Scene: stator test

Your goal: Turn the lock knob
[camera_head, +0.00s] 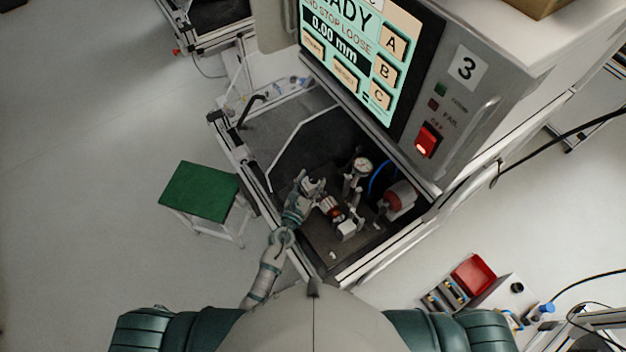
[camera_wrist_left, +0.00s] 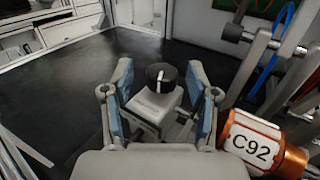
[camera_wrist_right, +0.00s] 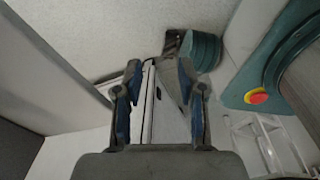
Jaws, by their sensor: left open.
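The lock knob (camera_wrist_left: 162,76) is a short black round cap on a pale metal block (camera_wrist_left: 150,104) in the left wrist view. My left gripper (camera_wrist_left: 160,82) is open, with one finger on each side of the knob in that view. I cannot tell whether the fingers touch it. In the head view my left gripper (camera_head: 312,184) is inside the test bay and the knob is not clearly visible. A copper part labelled C92 (camera_wrist_left: 262,148) is to the right of my left gripper. My right gripper (camera_wrist_right: 158,80) is open and empty, outside the head view.
A dial gauge (camera_head: 362,165) and a red-and-grey unit (camera_head: 399,198) stand in the bay. The screen (camera_head: 355,60) and red switch (camera_head: 427,140) are above it. A green-topped stool (camera_head: 199,190) stands left; a red bin (camera_head: 473,275) is at lower right.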

